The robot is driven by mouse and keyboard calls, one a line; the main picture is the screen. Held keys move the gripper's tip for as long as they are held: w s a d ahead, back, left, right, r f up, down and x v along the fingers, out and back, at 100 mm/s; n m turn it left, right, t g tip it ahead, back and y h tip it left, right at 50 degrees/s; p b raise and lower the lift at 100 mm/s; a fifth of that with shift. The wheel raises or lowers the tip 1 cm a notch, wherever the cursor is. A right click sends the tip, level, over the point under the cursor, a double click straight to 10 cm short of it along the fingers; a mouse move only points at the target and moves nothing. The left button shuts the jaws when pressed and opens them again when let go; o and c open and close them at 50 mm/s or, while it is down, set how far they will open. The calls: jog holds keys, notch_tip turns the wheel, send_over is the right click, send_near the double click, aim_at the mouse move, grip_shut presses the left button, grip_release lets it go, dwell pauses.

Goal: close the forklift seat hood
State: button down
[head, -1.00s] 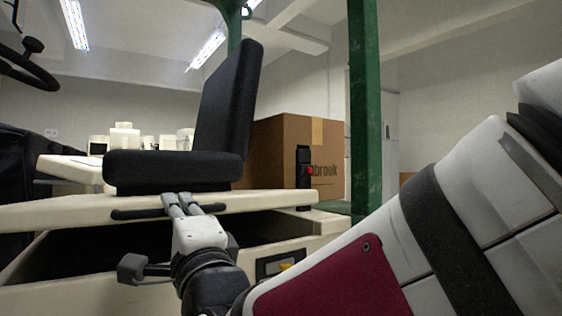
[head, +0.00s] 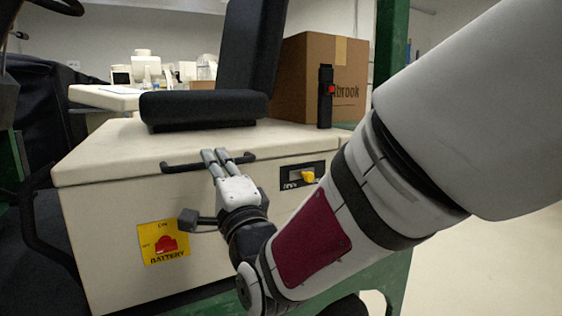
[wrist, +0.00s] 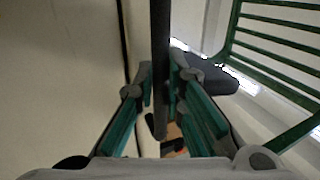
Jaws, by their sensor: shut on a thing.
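The cream seat hood (head: 110,157) of the forklift carries the black seat (head: 200,108) and, in the head view, lies level on the cream body below it, with no gap showing along its front. A black bar handle (head: 183,164) runs along the hood's front edge. My gripper (head: 214,157) is shut on this handle near its right part. In the wrist view the handle (wrist: 160,70) runs upright between the green-padded fingers of my gripper (wrist: 160,95). The fingers hide a short piece of the handle in the head view.
Below the hood are a yellow battery label with a red switch (head: 165,243) and a latch with a yellow knob (head: 308,177). A cardboard box (head: 300,75) stands behind the seat. A green post (head: 391,40) rises on the right. Floor at the far right is clear.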

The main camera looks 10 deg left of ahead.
notch_tip(320, 180, down, 2)
jog(key=c, duration=1.9)
grip_release()
jog(key=v, duration=0.7)
jog(key=shift+s+d+r, duration=0.15)
jog(key=shift+s+r, duration=0.05)
jog(key=shift+r, duration=0.1)
